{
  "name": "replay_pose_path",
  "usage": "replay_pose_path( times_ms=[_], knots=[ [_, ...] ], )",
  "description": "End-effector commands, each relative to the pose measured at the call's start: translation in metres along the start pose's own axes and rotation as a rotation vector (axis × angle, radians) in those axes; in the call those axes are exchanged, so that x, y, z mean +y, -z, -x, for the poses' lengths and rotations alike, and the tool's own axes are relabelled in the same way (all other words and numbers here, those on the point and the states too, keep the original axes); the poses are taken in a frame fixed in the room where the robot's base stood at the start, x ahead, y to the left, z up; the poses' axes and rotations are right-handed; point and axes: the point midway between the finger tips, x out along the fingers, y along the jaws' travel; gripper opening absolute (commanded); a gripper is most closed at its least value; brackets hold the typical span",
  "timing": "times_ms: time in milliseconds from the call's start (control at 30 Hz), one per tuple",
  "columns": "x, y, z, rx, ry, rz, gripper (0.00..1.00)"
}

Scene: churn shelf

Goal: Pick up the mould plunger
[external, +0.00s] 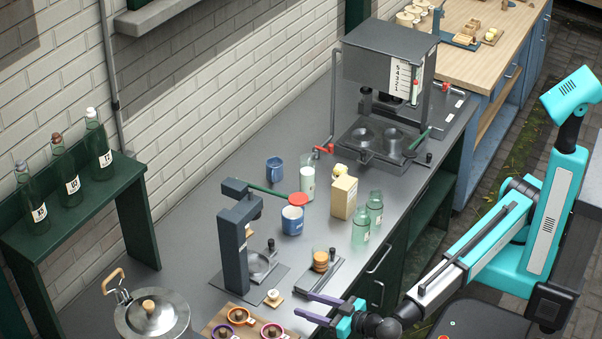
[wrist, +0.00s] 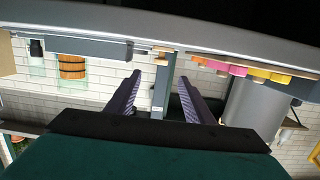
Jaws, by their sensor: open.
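A small pale square piece with a round wooden knob, which looks like the mould plunger (external: 273,296), stands on the grey counter (external: 215,285) between the press and the wooden board. In the wrist view, which is upside down, a small wooden piece, probably the same plunger (wrist: 164,48), shows small near the counter edge, ahead of the gap between the fingers. My gripper (external: 318,309) is open and empty at the counter's front edge, to the right of the plunger and apart from it. Its purple fingers (wrist: 159,78) show spread in the wrist view.
A dark press (external: 234,250) stands behind the plunger. A board with coloured rings (external: 218,326) and a metal pot (external: 152,318) are at the left. Bottles and cups stand farther back.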

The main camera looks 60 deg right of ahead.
Motion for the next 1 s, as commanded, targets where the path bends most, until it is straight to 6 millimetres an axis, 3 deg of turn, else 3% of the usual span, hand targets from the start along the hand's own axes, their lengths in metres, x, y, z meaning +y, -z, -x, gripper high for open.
replay_pose_path(
  times_ms=[500, 1000],
  knots=[
    [-0.001, 0.001, -0.069, 0.0, -0.001, 0.0, 0.48],
    [0.0, 0.0, -0.077, 0.0, 0.0, 0.0, 0.48]
  ],
)
